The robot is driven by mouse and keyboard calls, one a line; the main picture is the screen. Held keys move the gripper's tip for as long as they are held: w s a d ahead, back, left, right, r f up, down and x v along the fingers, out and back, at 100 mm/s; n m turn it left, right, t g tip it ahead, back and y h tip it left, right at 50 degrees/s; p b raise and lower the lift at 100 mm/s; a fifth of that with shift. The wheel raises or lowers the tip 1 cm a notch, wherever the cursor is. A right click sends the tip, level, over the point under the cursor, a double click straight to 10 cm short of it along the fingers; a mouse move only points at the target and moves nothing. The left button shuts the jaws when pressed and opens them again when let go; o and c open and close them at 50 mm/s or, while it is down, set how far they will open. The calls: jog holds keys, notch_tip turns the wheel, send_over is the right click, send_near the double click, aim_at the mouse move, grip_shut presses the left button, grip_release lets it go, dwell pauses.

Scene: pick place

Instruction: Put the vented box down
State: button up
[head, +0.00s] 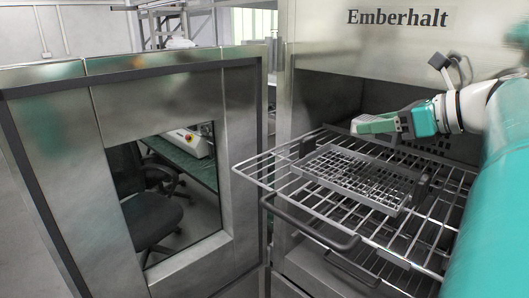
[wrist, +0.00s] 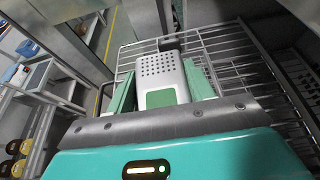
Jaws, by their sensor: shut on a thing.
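The vented box (wrist: 162,72) is pale with rows of small dark holes and a green near end. In the wrist view it sits between the two green fingers of my gripper (wrist: 160,84), which is shut on it. In the head view my gripper (head: 378,122) holds the box (head: 366,125) level, above the back part of the pulled-out wire rack (head: 262,172). A gap seems to lie between box and rack. The box's underside is hidden.
A grey slotted tray (head: 355,180) with raised end handles lies on the rack, below the box. The rack juts from a steel oven (head: 395,45) marked "Emberhalt". Its windowed door (head: 150,85) stands open at left. Bare rack shows around the tray.

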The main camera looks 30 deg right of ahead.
send_over(347, 171)
notch_tip(347, 171, down, 6)
jog(key=shift+w+a+f, duration=0.1)
jog(key=shift+w, duration=0.05)
jog(key=shift+w+f, duration=0.15)
jog(key=shift+f, duration=0.75)
jog(key=shift+w+f, duration=0.1)
jog(key=shift+f, duration=0.8)
jog(key=shift+f, duration=0.2)
jog(key=o, duration=1)
jog(key=shift+r, duration=0.2)
jog(key=shift+s+r, duration=0.15)
jog(key=shift+s, duration=0.2)
jog(key=v, duration=1.1)
jog(key=shift+s, duration=0.15)
